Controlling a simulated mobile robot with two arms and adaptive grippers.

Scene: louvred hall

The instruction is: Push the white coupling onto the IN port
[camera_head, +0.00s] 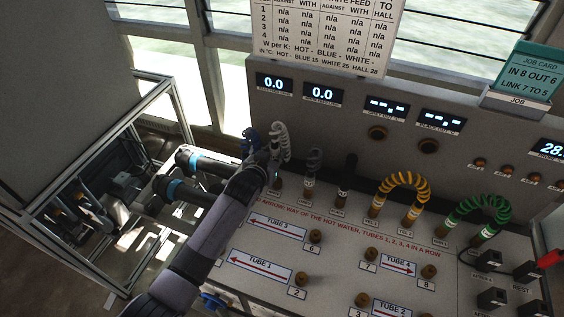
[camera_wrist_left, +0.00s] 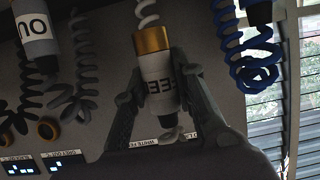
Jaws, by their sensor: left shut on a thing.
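My left gripper (camera_head: 272,160) is at the back left of the sloping panel in the head view, by the foot of a white coiled hose (camera_head: 281,140). In the left wrist view its fingers (camera_wrist_left: 158,75) are shut around the white coupling (camera_wrist_left: 158,68), which has a brass collar, a white coil and partly readable lettering. The job card (camera_head: 524,76) reads IN 8 OUT 6, LINK 7 TO 5. Port 8 (camera_head: 429,271) is a bare brass stub at the right of TUBE 4. My right gripper is not in view.
A blue coiled hose (camera_head: 248,142) stands just left of the white one. A grey coil (camera_head: 314,158), a yellow hose loop (camera_head: 404,182) and a green loop (camera_head: 478,208) line the panel's back. Brass stubs 2 (camera_head: 300,279) and 7 (camera_head: 370,254) are bare.

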